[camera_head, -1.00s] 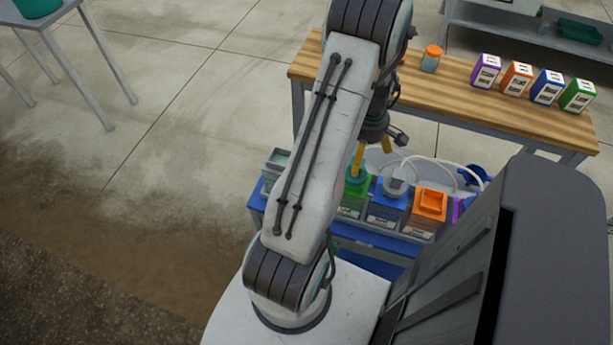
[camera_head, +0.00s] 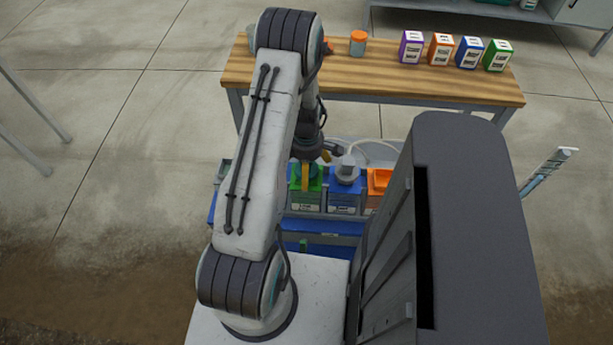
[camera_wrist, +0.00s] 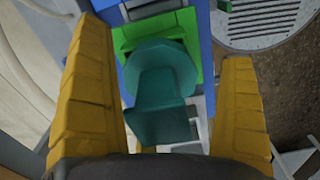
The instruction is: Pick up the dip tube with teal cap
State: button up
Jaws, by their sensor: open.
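The teal cap of the dip tube (camera_wrist: 160,90) shows in the wrist view, between my two yellow fingers, over a green container. My gripper (camera_wrist: 165,105) is open, with a finger on each side of the cap and a visible gap to the right finger. In the head view my gripper (camera_head: 300,182) points down at the green container (camera_head: 306,200). My arm hides much of this area there, and the tube below the cap is hidden.
A blue container (camera_head: 343,200) and an orange one (camera_head: 377,185) stand to the right of the green one in a blue rack (camera_head: 320,226). A white hose loops behind them. A wooden bench (camera_head: 400,82) with several small coloured boxes and an orange-lidded jar (camera_head: 358,43) stands beyond.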

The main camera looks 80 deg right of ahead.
jog(key=shift+f, duration=0.25)
jog(key=c, duration=1.4)
jog(key=shift+r, duration=0.1)
